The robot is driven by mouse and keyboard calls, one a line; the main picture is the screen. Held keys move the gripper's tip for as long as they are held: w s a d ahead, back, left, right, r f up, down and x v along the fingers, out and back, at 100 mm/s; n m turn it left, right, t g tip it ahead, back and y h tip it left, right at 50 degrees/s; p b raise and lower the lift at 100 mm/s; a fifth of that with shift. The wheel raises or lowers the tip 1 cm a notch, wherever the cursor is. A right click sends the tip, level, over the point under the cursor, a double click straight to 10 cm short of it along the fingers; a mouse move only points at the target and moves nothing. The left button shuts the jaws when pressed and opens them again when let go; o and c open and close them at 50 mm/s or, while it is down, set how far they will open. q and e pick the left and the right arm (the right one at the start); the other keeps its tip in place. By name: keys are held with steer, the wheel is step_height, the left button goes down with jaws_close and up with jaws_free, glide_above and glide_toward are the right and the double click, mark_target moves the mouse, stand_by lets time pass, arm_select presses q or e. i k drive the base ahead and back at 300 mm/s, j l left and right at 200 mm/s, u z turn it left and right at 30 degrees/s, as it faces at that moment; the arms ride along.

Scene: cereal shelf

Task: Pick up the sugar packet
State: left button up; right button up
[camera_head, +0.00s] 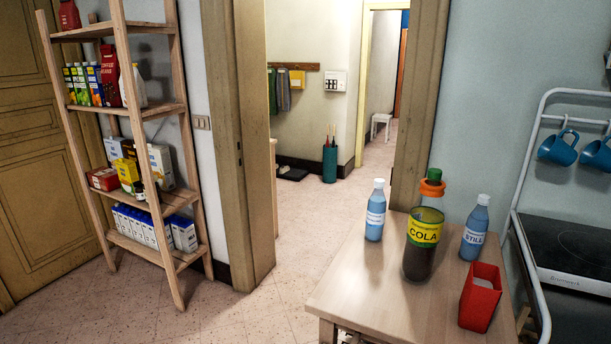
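Neither of my grippers is in view. A wooden shelf rack (84,32) stands at the left against the wall and holds several packages. I cannot tell for certain which is the sugar packet, as most labels are too small to read. The middle-low shelf carries a white-and-yellow packet (161,168), a yellow packet (127,172) and a red box (103,179), standing close together. The rack's front post and a dark bottle hide parts of these packages.
A wooden table (345,285) at the right holds a cola bottle (418,262), two blue bottles (375,212) (474,230) and a red container (480,297). A stove (575,250) stands beyond it. Open floor (240,318) lies between rack and table, leading through a doorway.

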mark_target(482, 292)
steer(key=z, duration=1.25)
